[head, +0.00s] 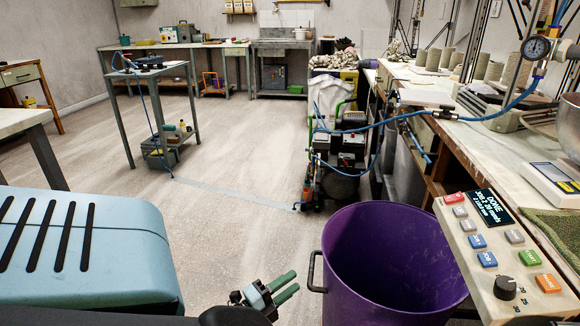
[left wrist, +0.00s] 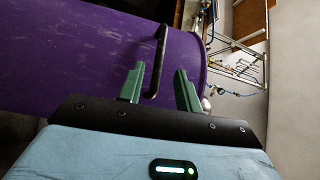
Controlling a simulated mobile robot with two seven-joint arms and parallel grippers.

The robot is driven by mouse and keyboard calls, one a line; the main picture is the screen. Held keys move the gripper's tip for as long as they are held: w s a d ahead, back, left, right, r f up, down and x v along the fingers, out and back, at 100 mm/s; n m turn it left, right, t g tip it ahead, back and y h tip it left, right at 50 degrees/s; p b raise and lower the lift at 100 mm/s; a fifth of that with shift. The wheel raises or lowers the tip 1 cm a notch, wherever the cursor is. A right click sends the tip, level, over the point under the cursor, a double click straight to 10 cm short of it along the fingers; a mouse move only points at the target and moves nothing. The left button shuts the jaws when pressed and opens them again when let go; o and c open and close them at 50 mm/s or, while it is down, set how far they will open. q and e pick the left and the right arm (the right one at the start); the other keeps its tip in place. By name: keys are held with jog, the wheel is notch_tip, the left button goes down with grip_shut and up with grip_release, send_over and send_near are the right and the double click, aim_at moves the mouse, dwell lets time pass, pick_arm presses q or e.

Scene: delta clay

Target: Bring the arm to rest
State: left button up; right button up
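My left gripper (head: 290,284) is low in the middle of the head view, with two green fingers pointing right toward a purple bin (head: 392,268). The left wrist view shows its fingers (left wrist: 160,76) apart with nothing held between them. The bin's dark handle (head: 314,272) is just beyond the fingertips in the head view. In the left wrist view the handle (left wrist: 157,62) appears behind the gap between the fingers; I cannot tell that they touch. My right gripper is not in view.
A control panel (head: 510,262) with coloured buttons and a display reading DONE juts out at the right, beside the bin. A workbench (head: 500,140) runs along the right. A small table (head: 150,72) stands left of centre. A hose crosses the otherwise open floor (head: 225,165).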

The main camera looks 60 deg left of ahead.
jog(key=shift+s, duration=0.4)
